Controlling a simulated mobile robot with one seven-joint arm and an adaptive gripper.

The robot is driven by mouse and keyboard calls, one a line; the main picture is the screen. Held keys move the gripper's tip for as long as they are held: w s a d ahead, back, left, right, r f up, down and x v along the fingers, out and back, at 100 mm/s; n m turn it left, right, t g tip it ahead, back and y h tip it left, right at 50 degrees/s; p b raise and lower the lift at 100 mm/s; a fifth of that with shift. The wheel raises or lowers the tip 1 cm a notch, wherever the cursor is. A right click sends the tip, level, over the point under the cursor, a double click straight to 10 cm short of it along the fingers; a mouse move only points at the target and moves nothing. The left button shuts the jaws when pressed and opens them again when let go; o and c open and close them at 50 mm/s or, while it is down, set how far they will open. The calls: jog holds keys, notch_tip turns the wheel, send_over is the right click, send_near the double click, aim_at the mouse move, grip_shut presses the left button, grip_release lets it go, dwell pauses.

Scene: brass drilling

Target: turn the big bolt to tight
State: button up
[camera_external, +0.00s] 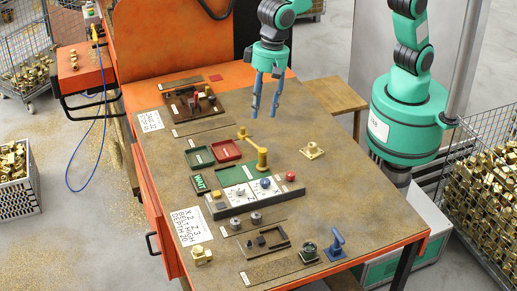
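My gripper (265,108) hangs above the back part of the worktable (345,195), pointing down. Its two blue fingers are apart with nothing between them. No part is clearly readable as the big bolt at this size. Two small grey round pieces (256,218) sit in front of the control panel (275,197), which has dials, a blue knob (265,183) and a red button (291,176). A brown fixture (193,103) with a red upright part stands to the left of my gripper. A second brown fixture (264,241) lies near the front.
A yellow brass post with an arm (262,160) stands behind the panel. Red (225,150) and green (200,157) trays lie to its left. A brass part (312,150), a dark round piece (308,252) and a blue upright tool (335,243) stand on the table. The table's right side is mostly clear.

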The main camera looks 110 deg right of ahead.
jog(key=w+a+f+m+g+p, duration=0.1)
jog(key=w+a+f+m+p, duration=0.2)
jog(key=w+a+f, duration=0.45)
jog(key=m+g+p, duration=0.1)
jog(key=m+p, duration=0.2)
send_over(248, 245)
notch_tip(248, 245, down, 13)
jog(key=shift+f+h, duration=0.1)
jog(key=shift+h, duration=0.2)
jog(key=shift+f, duration=0.1)
notch_tip(248, 245, down, 14)
jog(key=shift+r, duration=0.2)
grip_shut()
